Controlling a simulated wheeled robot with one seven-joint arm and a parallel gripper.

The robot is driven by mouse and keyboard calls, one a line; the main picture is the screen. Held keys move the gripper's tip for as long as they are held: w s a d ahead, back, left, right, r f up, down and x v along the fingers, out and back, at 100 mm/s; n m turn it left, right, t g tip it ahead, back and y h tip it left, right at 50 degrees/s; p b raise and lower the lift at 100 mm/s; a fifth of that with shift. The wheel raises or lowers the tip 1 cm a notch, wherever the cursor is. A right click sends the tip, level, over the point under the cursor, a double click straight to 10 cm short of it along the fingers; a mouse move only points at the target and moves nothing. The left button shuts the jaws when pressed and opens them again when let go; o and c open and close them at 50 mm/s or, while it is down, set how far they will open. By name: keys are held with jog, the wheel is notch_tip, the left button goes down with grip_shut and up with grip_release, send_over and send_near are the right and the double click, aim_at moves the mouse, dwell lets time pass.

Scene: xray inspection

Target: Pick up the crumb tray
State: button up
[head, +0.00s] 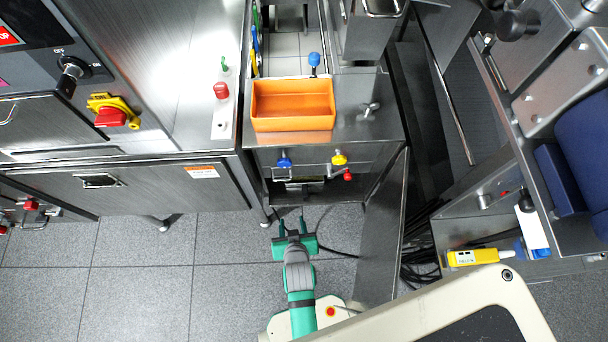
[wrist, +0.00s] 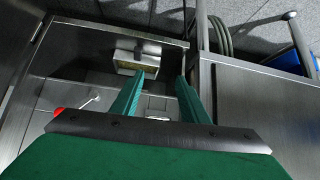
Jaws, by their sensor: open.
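My gripper (head: 292,224) is open in the head view, with its two green fingers pointing at an open low compartment (head: 335,190) under the steel counter. In the wrist view the gripper (wrist: 165,82) shows nothing between its fingers. A small pale metal box with a yellowish inside, which looks like the crumb tray (wrist: 125,66), lies beyond the left fingertip. The finger partly covers its right side. In the head view, the counter's edge hides most of the compartment's inside, so I cannot clearly make out the tray there.
The compartment's door (head: 385,240) stands open on the right. An orange bin (head: 292,104) sits on the counter above. Blue and yellow valves (head: 339,159) stick out from the front panel. Dark cables (head: 418,262) lie on the floor right of the door. The floor (head: 140,270) at left is clear.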

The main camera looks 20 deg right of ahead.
jog(key=w+d+f+g, duration=0.2)
jog(key=w+d+f, duration=0.1)
jog(key=w+d, duration=0.3)
jog(key=m+g, duration=0.1)
jog(key=g, duration=0.2)
send_near(305, 190)
jog(key=f, duration=0.1)
jog(key=d+f, duration=0.1)
jog(key=f, duration=0.1)
jog(key=shift+y, duration=0.3)
jog(key=shift+w+x, duration=0.2)
jog(key=shift+x, duration=1.1)
jog(key=shift+w+x, duration=0.2)
jog(key=shift+x, duration=1.1)
jog(key=shift+a+r+t, duration=0.1)
jog(key=shift+r+t, duration=0.1)
jog(key=shift+t, duration=0.1)
grip_shut()
